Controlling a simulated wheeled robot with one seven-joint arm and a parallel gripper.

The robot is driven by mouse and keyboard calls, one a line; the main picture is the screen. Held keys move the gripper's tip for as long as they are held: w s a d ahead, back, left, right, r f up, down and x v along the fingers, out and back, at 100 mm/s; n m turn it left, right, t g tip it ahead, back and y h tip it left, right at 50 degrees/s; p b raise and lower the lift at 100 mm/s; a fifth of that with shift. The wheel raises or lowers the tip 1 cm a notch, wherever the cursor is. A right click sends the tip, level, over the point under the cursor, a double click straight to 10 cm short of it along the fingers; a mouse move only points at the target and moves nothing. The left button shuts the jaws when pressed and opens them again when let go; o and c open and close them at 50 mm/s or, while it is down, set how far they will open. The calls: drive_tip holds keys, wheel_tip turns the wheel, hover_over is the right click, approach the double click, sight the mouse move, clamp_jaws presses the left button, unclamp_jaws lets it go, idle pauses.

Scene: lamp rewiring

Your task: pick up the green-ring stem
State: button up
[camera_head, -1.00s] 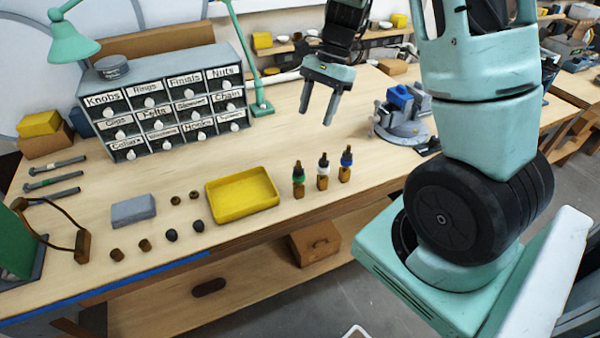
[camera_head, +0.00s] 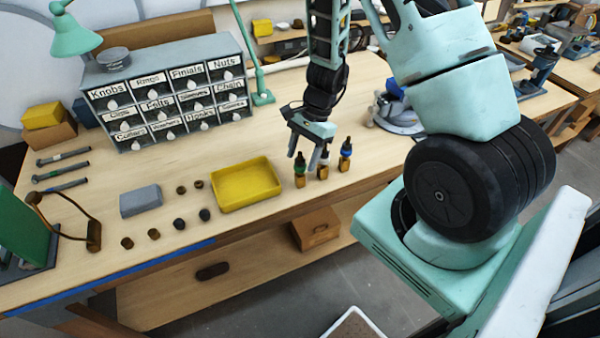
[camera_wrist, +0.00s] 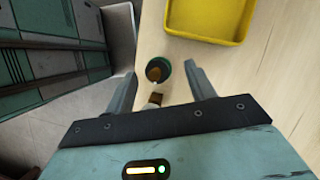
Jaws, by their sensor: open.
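The green-ring stem (camera_head: 299,171) stands upright on the bench, the leftmost of three stems in a row. In the wrist view it shows from above as a dark round top with a green ring (camera_wrist: 158,68). My gripper (camera_head: 302,156) is open and empty, pointing down just above the stems. In the wrist view, the green-ring stem lies between the two fingertips (camera_wrist: 160,72). The blue-ring stem (camera_head: 346,158) stands to the right.
A yellow tray (camera_head: 246,204) lies just left of the stems. A grey block (camera_head: 140,200) and several small knobs are farther left. A drawer cabinet (camera_head: 170,95) stands behind, and a vise (camera_head: 398,115) is to the right. The bench's front edge is near the stems.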

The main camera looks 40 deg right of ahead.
sight(300, 169)
drive_tip(key=shift+x, duration=1.5)
drive_tip(key=shift+s, duration=0.15)
clamp_jaws()
drive_tip(key=shift+r, duration=0.2)
